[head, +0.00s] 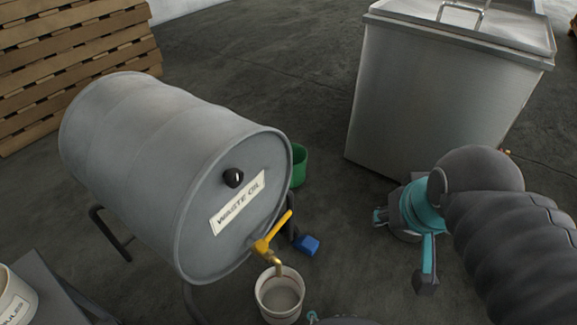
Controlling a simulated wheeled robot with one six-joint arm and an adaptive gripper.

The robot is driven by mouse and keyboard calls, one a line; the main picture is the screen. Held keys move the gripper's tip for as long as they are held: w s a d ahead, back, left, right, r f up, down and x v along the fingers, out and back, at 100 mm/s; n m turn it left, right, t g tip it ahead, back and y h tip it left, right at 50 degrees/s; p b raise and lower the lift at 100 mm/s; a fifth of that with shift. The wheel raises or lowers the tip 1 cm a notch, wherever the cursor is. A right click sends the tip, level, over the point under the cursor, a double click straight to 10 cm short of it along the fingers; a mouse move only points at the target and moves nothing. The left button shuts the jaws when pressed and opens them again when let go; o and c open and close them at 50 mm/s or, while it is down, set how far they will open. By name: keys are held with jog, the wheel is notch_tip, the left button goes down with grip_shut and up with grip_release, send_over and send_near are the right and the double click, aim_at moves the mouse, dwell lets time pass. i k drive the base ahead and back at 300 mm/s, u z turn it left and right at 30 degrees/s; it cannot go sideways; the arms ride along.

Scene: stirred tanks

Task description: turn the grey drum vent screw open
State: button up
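The grey drum (150,165) lies on its side on a dark stand, its labelled end facing front right. The label (237,203) reads "WASTE OIL". A black round knob (233,177), which looks like the vent screw, sits on the end face above the label. Low on the face is a brass tap with a yellow lever (275,232), its spout over a white bucket (279,300). I cannot tell whether anything flows. My gripper (403,246) is well right of the drum, its teal and dark fingers spread apart and touching nothing I can make out.
A steel tank (430,95) with a lid stands behind my gripper. A green bucket (299,165) and a blue block (307,245) are on the floor beside the drum. Wooden pallets (75,60) are stacked back left. A white tub (14,300) is front left. Floor between drum and gripper is mostly clear.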

aim_at(233, 178)
jog(key=z, duration=0.1)
jog(key=k, duration=0.95)
jog(key=u, duration=1.9)
